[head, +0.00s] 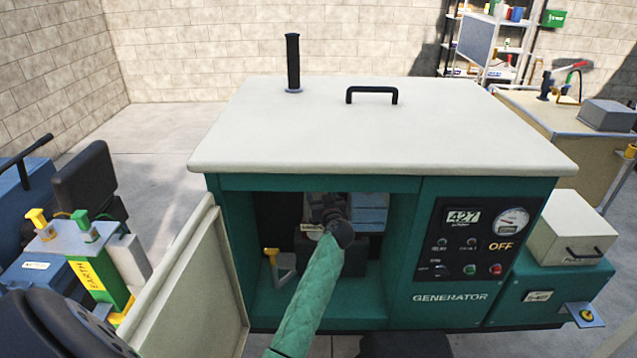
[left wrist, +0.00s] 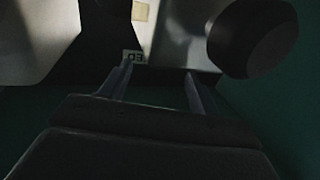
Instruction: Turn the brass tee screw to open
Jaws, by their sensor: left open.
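A small yellow brass-coloured tee (head: 270,253) stands on a grey bracket inside the open bay of the green generator (head: 455,225). I cannot tell for certain that it is the task's tee screw. My left arm, in a green sleeve, reaches into the bay, and my left gripper (head: 331,210) is there, to the right of this tee and apart from it. In the left wrist view the two fingers of my left gripper (left wrist: 158,85) are spread and hold nothing. No brass tee can be made out there. My right gripper is not in view.
The bay's pale door (head: 195,290) hangs open on the left. In the left wrist view a black knob (left wrist: 255,38) is close to the right finger, by a pale block (left wrist: 182,35). The panel reads OFF. An earth box (head: 95,262) with yellow and green tees stands left.

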